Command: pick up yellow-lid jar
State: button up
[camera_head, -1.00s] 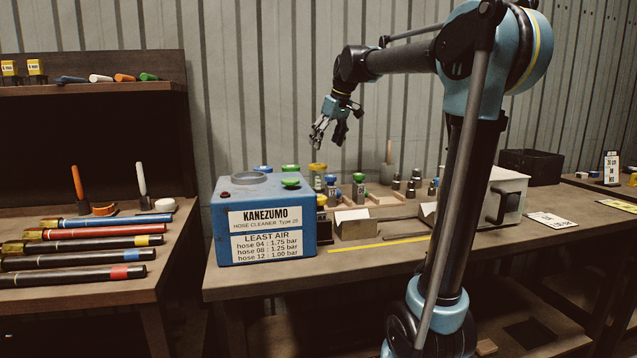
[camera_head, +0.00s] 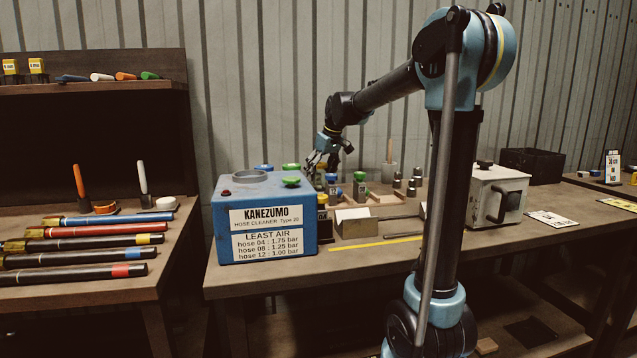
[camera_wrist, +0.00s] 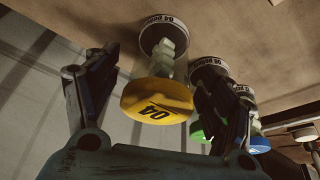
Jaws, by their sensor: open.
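The yellow-lid jar (camera_wrist: 157,100) is in the middle of the wrist view, its lid marked 04 towards the camera. My gripper (camera_wrist: 155,75) is open, with one finger on each side of the jar. I cannot tell whether either finger touches it. In the head view my gripper (camera_head: 326,158) is low behind the blue hose cleaner box, and it partly hides the jar there.
A green-lid jar (camera_head: 360,178) and a blue-lid jar (camera_head: 331,178) stand close by; the wrist view shows them beside my right-hand finger. The blue hose cleaner box (camera_head: 222,235) stands in front. A white box with a handle (camera_head: 497,195) is farther right.

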jog(key=shift+x, duration=1.25)
jog(key=c, duration=1.2)
jog(key=shift+r, duration=0.1)
jog(key=shift+c, duration=0.2)
